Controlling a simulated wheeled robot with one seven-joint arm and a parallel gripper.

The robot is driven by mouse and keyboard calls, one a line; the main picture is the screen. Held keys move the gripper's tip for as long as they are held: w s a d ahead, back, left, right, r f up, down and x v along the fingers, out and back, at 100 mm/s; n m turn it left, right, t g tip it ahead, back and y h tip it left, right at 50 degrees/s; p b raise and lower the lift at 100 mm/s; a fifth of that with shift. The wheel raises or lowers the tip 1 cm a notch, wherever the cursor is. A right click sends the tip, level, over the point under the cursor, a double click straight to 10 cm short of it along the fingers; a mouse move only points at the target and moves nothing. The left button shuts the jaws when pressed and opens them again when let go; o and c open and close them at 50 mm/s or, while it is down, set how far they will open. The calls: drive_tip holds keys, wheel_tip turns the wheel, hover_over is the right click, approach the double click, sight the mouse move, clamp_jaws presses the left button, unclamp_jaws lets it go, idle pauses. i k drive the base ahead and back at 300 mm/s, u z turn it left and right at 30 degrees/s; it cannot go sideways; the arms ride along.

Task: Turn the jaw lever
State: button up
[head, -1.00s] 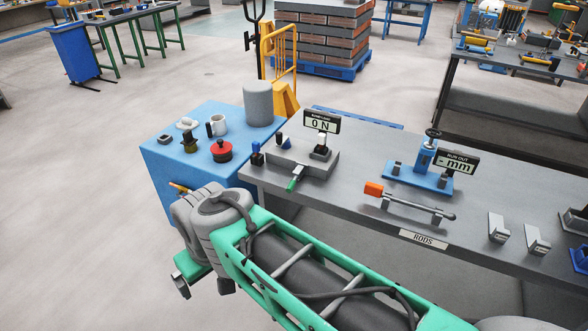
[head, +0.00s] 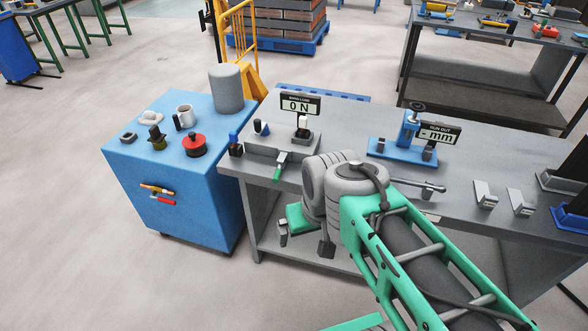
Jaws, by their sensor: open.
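A grey fixture block (head: 262,145) stands at the left end of the grey bench, below a display reading 0 N (head: 301,105). A short lever with a green grip (head: 278,172) sticks out from its front, near the bench edge. It looks like the jaw lever, but no label confirms this. My gripper (head: 304,238) is open, with its two fingers apart and nothing visible between them. It appears in front of the bench, below the green-gripped lever in the picture and apart from it. My wrist hides the bench edge to the right of the lever.
A blue cabinet (head: 170,215) stands left of the bench, holding a red knob-like part (head: 193,145), a mug (head: 184,117) and a grey cylinder (head: 226,88). A blue run-out stand (head: 395,150) and a partly hidden rod (head: 425,186) lie right of the fixture.

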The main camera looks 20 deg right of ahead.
sight(278, 172)
drive_tip(key=u, duration=0.4)
drive_tip(key=k, duration=0.45)
drive_tip(key=u, duration=1.05)
drive_tip(key=i, duration=0.95)
drive_tip(key=z, duration=0.3)
